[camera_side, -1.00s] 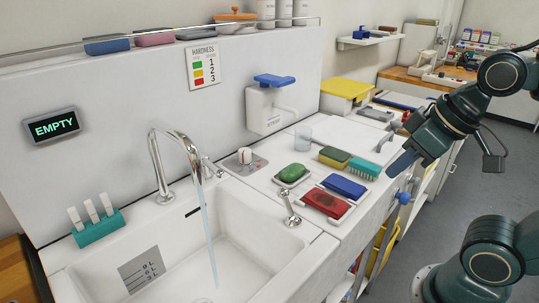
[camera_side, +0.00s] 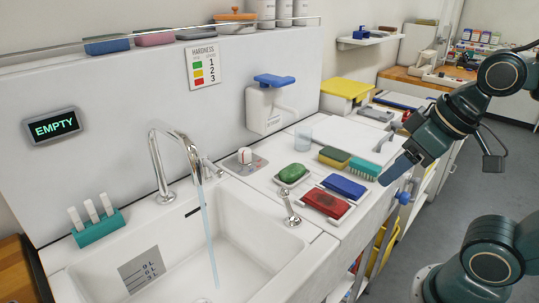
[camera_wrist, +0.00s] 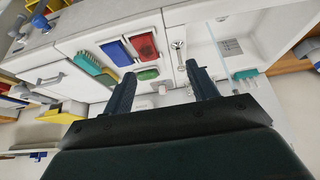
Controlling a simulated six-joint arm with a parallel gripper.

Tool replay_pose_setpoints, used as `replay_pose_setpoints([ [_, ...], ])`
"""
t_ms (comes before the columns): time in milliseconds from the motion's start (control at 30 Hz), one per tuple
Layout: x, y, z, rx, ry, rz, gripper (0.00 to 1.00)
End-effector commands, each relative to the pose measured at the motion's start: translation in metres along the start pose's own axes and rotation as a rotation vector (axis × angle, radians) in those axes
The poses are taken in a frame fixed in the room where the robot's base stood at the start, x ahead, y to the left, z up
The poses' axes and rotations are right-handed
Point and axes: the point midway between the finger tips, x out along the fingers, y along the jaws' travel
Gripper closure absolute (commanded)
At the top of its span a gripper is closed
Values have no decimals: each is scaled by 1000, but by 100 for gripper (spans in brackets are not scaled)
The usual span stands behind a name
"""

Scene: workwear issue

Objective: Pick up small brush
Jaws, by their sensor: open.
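The small brush (camera_side: 365,167), with teal bristles, lies on the white counter at the right end of a group of cleaning items. My gripper (camera_side: 384,180) is just right of the brush in the side view, apparently above the counter's front edge. In the wrist view my gripper (camera_wrist: 160,73) has its two fingers wide apart with nothing between them. It is not holding the brush.
Beside the brush lie a yellow-green sponge (camera_side: 334,156), a blue pad (camera_side: 345,186), a red pad (camera_side: 325,202) and a green soap (camera_side: 292,173). A clear cup (camera_side: 303,138) stands behind. A sink (camera_side: 240,240) with running water is at left.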

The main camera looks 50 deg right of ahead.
Motion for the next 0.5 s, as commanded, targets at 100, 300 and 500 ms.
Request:
replay_pose_setpoints([
  [100, 0, 0, 0, 0, -1, 1, 42],
  [300, 1, 5, -9, -1, -20, 12, 42],
  [500, 4, 19, -31, -4, -73, 38, 42],
])
